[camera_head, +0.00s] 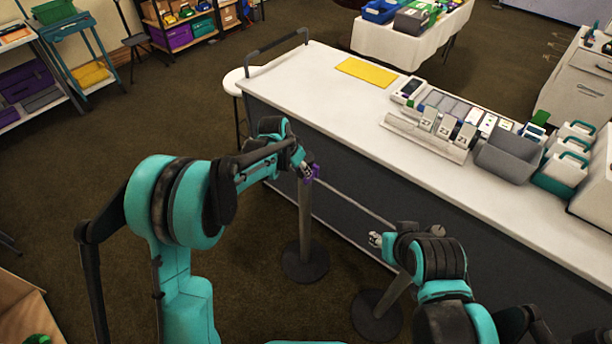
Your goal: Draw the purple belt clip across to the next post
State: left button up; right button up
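The purple belt clip (315,171) is at the top of the left grey post (305,222), which stands upright on a round dark base. My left gripper (306,168) is right at the clip; its fingers are too small and covered to tell whether they grip it. A second post (394,292), on another round base, stands nearer and to the right, its upper part hidden by my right arm. My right gripper (376,239) is by this post's upper end, its finger opening unclear. A thin pale band (355,204) runs between the posts' tops; I cannot tell if it is the belt or a counter rail.
A long white counter (330,105) with dark sides stands just behind the posts. It holds a yellow mat (366,72), a card rack (432,135), a grey bin (510,153) and white-and-teal boxes (566,168). Open brown carpet (215,115) lies to the left.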

pick_arm(q)
jog(key=b+x, duration=0.2)
jog(key=x, duration=0.5)
jog(key=shift+w+f, duration=0.15)
jog(key=shift+f, duration=0.15)
grip_shut()
